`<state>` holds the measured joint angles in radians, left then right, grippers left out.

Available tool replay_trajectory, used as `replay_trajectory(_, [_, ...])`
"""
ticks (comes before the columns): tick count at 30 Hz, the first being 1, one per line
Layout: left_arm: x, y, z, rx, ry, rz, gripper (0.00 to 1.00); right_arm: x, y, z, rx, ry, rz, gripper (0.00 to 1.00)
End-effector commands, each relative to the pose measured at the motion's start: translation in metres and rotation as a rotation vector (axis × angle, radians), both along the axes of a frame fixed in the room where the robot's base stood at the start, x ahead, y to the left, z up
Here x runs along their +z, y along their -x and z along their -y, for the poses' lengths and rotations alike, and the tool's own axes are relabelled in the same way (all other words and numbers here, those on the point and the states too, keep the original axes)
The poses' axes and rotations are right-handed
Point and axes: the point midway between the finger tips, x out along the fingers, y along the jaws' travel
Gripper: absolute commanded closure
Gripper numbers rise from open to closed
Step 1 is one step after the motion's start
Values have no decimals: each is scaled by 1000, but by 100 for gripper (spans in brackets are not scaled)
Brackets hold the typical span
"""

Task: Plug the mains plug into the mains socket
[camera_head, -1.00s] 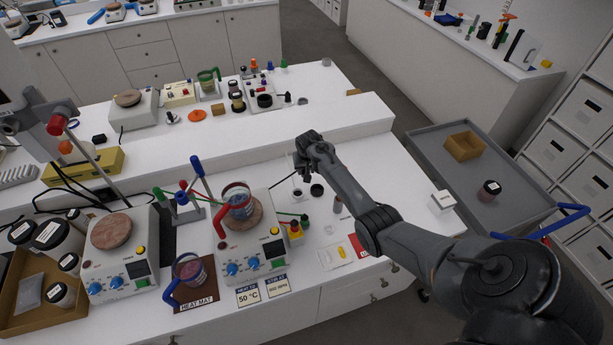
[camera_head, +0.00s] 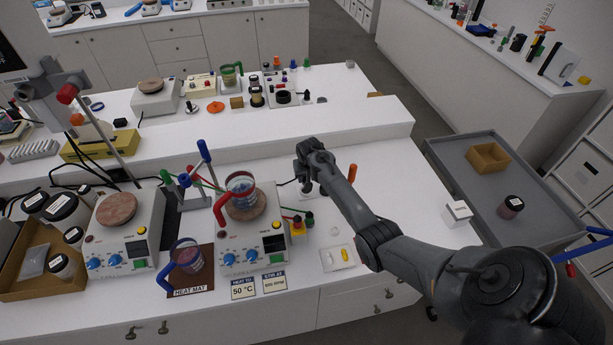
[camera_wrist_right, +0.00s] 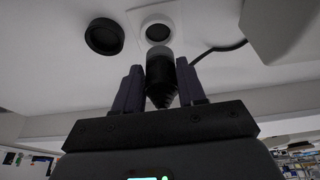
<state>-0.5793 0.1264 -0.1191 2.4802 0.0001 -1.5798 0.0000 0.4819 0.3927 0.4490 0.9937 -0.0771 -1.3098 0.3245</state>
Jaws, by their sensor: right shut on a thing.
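My right gripper (camera_wrist_right: 160,90) is shut on the dark mains plug (camera_wrist_right: 160,72), with a finger on each side. The plug's ribbed, tapered end faces the wrist camera; its other end points at the mains socket (camera_wrist_right: 158,32), a round recess in a pale plate. The plug looks close to the recess and below it in the picture; I cannot tell the exact gap. The plug's pins are hidden. In the head view my right gripper (camera_head: 308,184) is low over the bench, right of the hotplate, partly covering the socket plate. My left gripper is not in view.
A black round piece (camera_wrist_right: 104,36) lies beside the socket. A dark cable (camera_wrist_right: 215,52) runs towards the plug. The hotplate (camera_head: 250,263) with a beaker (camera_head: 241,187) stands left of my gripper.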

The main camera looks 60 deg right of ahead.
Motion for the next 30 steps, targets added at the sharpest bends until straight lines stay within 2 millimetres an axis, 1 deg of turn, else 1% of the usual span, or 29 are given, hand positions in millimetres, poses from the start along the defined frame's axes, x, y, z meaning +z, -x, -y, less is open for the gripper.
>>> replay_trajectory(5, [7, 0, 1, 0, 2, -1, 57, 2, 0, 0, -4, 1, -4, 100])
replay_trajectory(6, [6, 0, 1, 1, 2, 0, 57, 0, 0, 0, -6, 2, -5, 100])
replay_trajectory(30, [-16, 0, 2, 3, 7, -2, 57, -41, 0, 0, -5, 2, -3, 100])
